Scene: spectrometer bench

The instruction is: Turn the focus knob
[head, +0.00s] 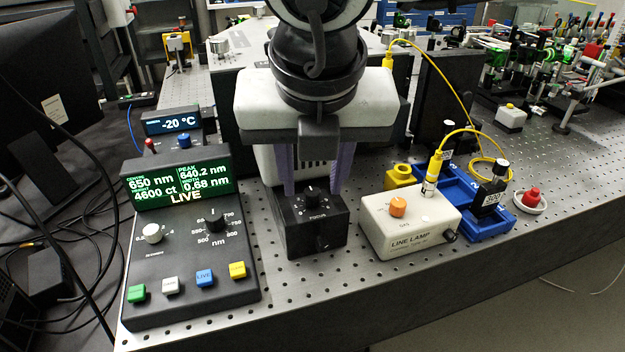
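The focus knob (311,195) is a small black knob with a pale pointer mark, on top of a black box (318,241) labelled FOCUS. The fingertips are at the box's top, one to the left and one to the right of the focus knob, with visible gaps. I cannot tell whether they are level with the knob or behind it. My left gripper is out of view.
A control console (188,262) with a green display, knobs and coloured buttons stands close on the left. A white line lamp box (410,222) stands close on the right, beside a blue tray (486,228). A yellow cable (460,110) arches behind. The perforated bench's front edge is close.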

